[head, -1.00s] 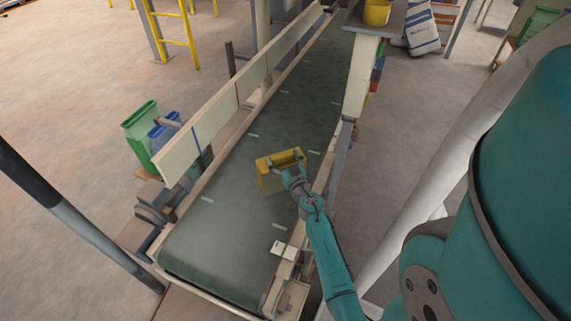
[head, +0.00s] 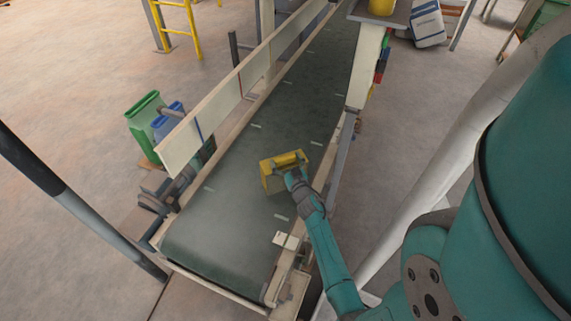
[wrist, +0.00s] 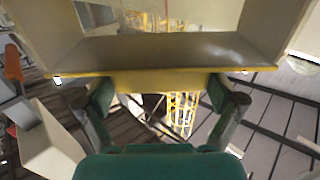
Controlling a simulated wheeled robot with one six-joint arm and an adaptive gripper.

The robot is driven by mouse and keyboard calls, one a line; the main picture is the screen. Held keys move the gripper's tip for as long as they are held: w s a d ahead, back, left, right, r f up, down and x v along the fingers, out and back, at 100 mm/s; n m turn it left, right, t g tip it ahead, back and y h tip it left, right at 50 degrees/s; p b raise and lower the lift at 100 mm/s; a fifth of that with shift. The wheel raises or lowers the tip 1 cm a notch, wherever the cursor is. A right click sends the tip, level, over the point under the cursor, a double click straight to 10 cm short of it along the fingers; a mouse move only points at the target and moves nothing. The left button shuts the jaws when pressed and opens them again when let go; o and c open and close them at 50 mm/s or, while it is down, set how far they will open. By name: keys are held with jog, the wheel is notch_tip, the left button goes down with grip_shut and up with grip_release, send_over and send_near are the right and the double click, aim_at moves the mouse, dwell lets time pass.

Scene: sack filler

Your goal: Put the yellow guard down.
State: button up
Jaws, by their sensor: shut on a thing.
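The yellow guard (head: 282,160), a boxy piece with a yellow top edge and duller faces, is over the dark green conveyor belt (head: 235,215). My gripper (head: 290,173) is shut on its near side. In the wrist view the guard (wrist: 160,82) fills the upper part as a wide panel with a yellow edge. My gripper's two fingers (wrist: 160,92) hold that edge. I cannot tell from the head view whether the guard touches the belt or hangs just above it.
A pale side board (head: 215,112) runs along the belt's left. Green (head: 147,112) and blue (head: 168,122) bins stand beyond it. A small pale box (head: 287,240) sits at the belt's near right edge. The belt around the guard looks clear.

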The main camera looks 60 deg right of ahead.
jog(key=shift+f, duration=1.25)
jog(key=o, duration=1.2)
